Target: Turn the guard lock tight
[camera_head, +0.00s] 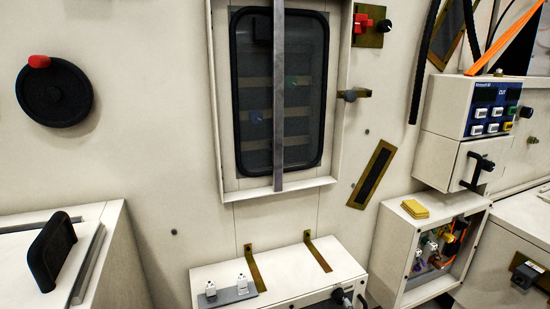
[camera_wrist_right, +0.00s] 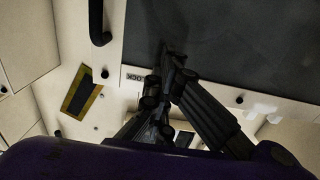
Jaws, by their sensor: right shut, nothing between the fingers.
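The guard lock is not clear to me in the head view. In the right wrist view a small label (camera_wrist_right: 135,76) seems to read LOCK, upside down, on a pale panel beside a dark grey surface (camera_wrist_right: 225,35). My right gripper (camera_wrist_right: 165,78) is shut and empty, its dark fingers close to the label and overlapping the edge of the dark surface. Whether the fingertips touch anything I cannot tell, and they may hide part of the lock. Neither gripper shows in the head view.
In the head view are a black-framed window (camera_head: 235,100), a black handwheel (camera_head: 52,98), a control box (camera_head: 450,105) and an open cabinet (camera_head: 406,258). A black handle (camera_wrist_right: 97,25) and a yellow-edged plate (camera_wrist_right: 95,90) are left of the gripper in the wrist view.

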